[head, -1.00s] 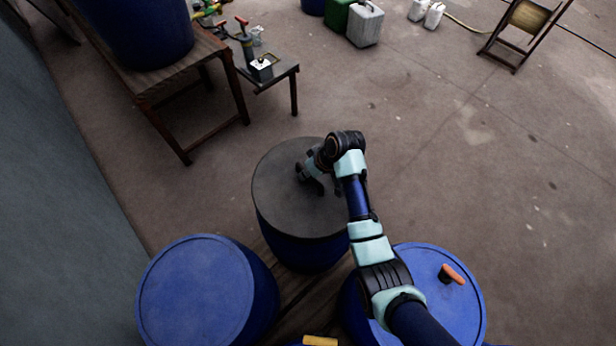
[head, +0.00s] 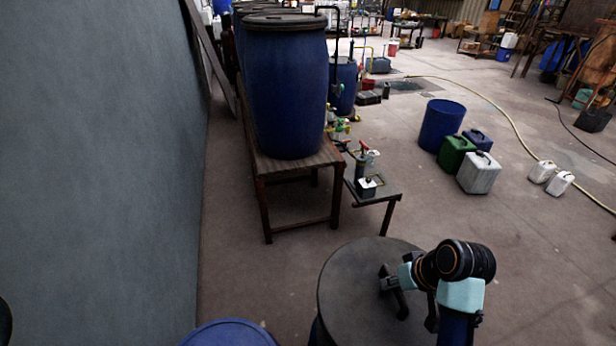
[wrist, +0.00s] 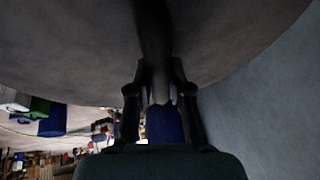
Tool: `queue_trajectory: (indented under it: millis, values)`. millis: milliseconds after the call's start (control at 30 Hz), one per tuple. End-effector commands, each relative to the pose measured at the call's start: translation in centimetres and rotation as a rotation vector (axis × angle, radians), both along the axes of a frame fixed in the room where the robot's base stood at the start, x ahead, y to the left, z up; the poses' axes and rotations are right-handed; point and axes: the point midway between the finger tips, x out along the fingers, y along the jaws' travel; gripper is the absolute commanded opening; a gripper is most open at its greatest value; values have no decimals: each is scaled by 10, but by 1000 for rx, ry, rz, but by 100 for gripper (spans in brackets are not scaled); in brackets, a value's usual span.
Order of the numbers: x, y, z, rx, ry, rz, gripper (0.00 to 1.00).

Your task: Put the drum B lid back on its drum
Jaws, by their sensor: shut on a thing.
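In the wrist view the gripper (wrist: 160,92) closes around that handle (wrist: 152,35), with the lid's grey face (wrist: 80,40) filling the upper part.
Ahead is a wooden stand (head: 268,190) with a large blue vat (head: 288,95), and a low side table (head: 375,192). A grey wall (head: 100,170) runs along the left. Open floor (head: 540,250) lies to the right.

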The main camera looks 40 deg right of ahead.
Motion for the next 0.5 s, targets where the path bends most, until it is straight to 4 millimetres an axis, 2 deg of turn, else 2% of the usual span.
queue_trajectory:
  millis: [267, 367, 467, 500]
  values:
    - [4, 3, 0, -1, -1, 7, 0]
    - [22, 18, -3, 1, -1, 37, 0]
    - [50, 45, -7, 1, -1, 89, 0]
    - [64, 60, -9, 1, 0, 114, 0]
